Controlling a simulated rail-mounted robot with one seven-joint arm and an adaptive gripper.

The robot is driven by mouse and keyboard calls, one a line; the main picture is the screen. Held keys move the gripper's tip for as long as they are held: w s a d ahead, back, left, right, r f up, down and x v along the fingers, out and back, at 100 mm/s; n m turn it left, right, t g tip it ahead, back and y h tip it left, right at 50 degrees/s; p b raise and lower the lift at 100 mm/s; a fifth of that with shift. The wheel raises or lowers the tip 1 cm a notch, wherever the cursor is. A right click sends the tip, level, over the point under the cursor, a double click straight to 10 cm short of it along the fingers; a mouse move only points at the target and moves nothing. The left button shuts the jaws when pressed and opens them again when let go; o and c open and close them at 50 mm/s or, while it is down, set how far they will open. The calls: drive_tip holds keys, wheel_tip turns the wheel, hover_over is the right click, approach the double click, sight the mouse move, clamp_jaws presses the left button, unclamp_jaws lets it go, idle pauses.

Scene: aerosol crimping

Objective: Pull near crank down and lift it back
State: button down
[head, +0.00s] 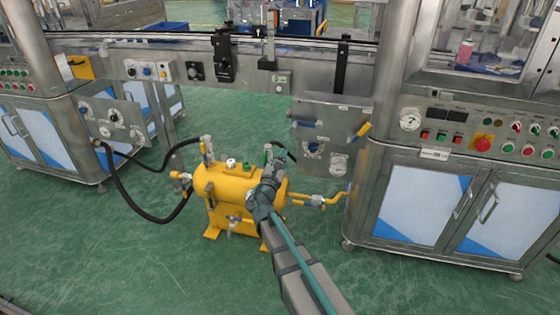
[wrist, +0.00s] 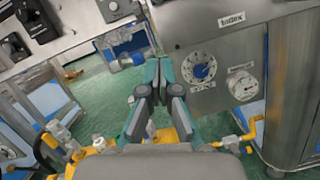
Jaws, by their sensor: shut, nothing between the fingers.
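The steel panel (wrist: 215,35) labelled "Index" hangs below the conveyor, with a dial and a gauge on its face; it also shows in the head view (head: 340,106). A yellow-orange handle (head: 363,130) sticks out at its right side. A short blue-ended handle (wrist: 125,63) shows left of the panel in the wrist view. I cannot tell for sure which of these is the near crank. My gripper (head: 271,162) is over the yellow tank, left of and below the panel. In the wrist view my gripper (wrist: 158,68) has its fingers together and empty, apart from the blue-ended handle.
The yellow tank (head: 230,188) with valves and black hoses stands on the green floor under my gripper. A steel cabinet (head: 437,200) with buttons stands at right, another cabinet (head: 45,140) at left. The conveyor (head: 300,58) runs across behind. Floor at front left is clear.

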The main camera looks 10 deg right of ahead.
sight(307, 126)
drive_tip(key=w+d+r, duration=0.3)
drive_tip(key=w+r, duration=0.1)
drive_tip(key=r, duration=0.1)
drive_tip(key=shift+w+d, duration=0.2)
drive_tip(key=shift+d, duration=0.1)
drive_tip(key=shift+a+r+m+b, duration=0.1)
drive_tip(key=shift+r+m+b, duration=0.35)
drive_tip(key=shift+m, duration=0.35)
wheel_tip(307, 126, up, 6)
drive_tip(key=d+m+g+h+b, duration=0.1)
drive_tip(key=m+g, duration=0.1)
drive_tip(key=m, duration=0.7)
drive_tip(key=shift+s+r+g+h+b, duration=0.2)
drive_tip(key=shift+g+h+b, duration=0.1)
drive_tip(key=shift+h+b, duration=0.1)
drive_tip(key=shift+f, duration=0.1)
